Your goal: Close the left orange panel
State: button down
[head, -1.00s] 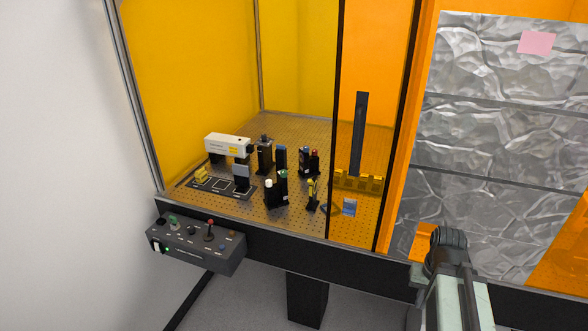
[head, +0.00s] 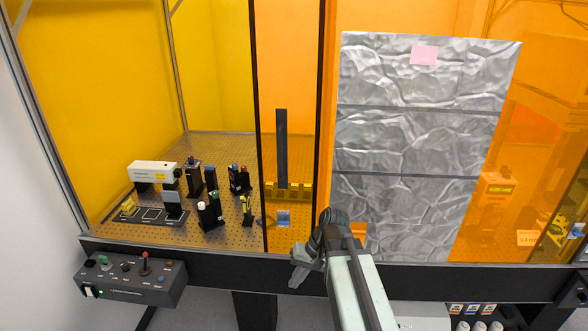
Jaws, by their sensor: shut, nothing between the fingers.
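The left orange panel (head: 290,80) is a see-through sheet with a black left edge. It stands slid to the right, so the enclosure's left front is open. A dark vertical bar (head: 281,148), perhaps its handle, shows at the panel; I cannot tell whether it is fixed to it. My gripper (head: 297,279) is shut and empty, low in front of the enclosure's front rail, below and slightly right of the bar. It looks apart from the panel.
Optical parts stand on the perforated breadboard (head: 165,218) inside the open left side, including a white laser box (head: 153,171). A control box (head: 130,279) with a red-topped lever juts out at the lower left. Crinkled foil sheets (head: 420,130) cover the panel to the right.

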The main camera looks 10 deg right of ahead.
jog(key=w+d+r+m+t+y+p, duration=0.1)
jog(key=w+d+r+t+y+p, duration=0.15)
jog(key=r, duration=0.45)
jog(key=w+d+r+m+t+y+p, duration=0.1)
jog(key=w+d+r+y, duration=0.2)
jog(key=r, duration=0.4)
jog(key=m+t+y+p, duration=0.2)
jog(key=t+y, duration=0.3)
send_near(294, 175)
jog(key=s+d+r, duration=0.3)
jog(key=s, duration=0.4)
jog(key=x, duration=1.4)
jog(key=shift+a+r, duration=0.1)
jog(key=shift+a, duration=0.35)
